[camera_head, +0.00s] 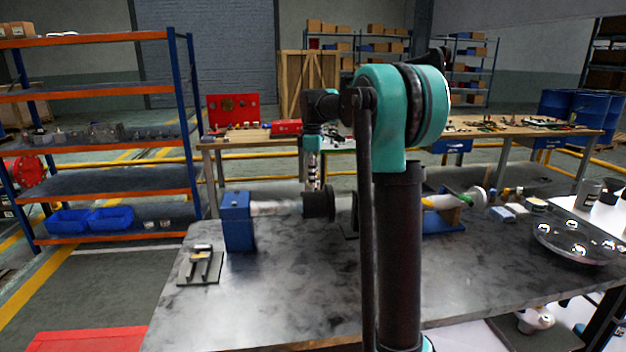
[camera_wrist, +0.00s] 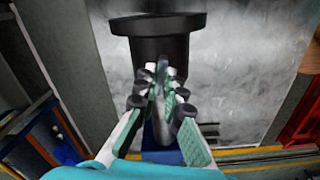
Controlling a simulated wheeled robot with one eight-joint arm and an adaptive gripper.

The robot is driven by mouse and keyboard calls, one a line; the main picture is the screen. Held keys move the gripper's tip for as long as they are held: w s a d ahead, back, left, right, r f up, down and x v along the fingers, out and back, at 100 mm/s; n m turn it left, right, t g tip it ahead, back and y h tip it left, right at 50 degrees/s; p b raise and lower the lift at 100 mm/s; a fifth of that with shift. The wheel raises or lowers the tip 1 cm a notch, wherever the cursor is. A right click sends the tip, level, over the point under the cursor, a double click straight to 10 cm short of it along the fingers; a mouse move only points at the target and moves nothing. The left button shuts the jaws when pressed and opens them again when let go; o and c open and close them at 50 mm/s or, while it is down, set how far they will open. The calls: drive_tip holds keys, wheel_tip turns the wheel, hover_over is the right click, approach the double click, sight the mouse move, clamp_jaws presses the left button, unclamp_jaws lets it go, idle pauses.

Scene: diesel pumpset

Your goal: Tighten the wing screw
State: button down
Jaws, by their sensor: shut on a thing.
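My gripper (camera_wrist: 162,88) is in the middle of the wrist view, its fingers closed around a small grey metal piece (camera_wrist: 163,72) that I take to be the wing screw. The fingers hide most of it, so its wings and how far it is screwed in cannot be seen. A black flanged cylinder (camera_wrist: 158,42) lies just beyond the fingertips. In the head view, my gripper (camera_head: 312,180) points down beside the black flange (camera_head: 319,205) at the end of a pale pipe (camera_head: 275,208). The screw cannot be made out there.
The pipe runs to a blue block (camera_head: 237,222) on the dark table (camera_head: 275,290). A small stand (camera_head: 201,265) sits at the table's left. A round glossy tray (camera_head: 575,245) and small parts lie at the right. The front middle of the table is clear.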

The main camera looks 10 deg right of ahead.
drive_tip(key=m, duration=1.7)
drive_tip(key=shift+m, duration=0.4)
drive_tip(key=m, duration=0.5)
drive_tip(key=shift+m, duration=0.4)
drive_tip(key=c, duration=1.6)
unclamp_jaws()
drive_tip(key=shift+c, duration=0.2)
drive_tip(key=shift+r, duration=0.1)
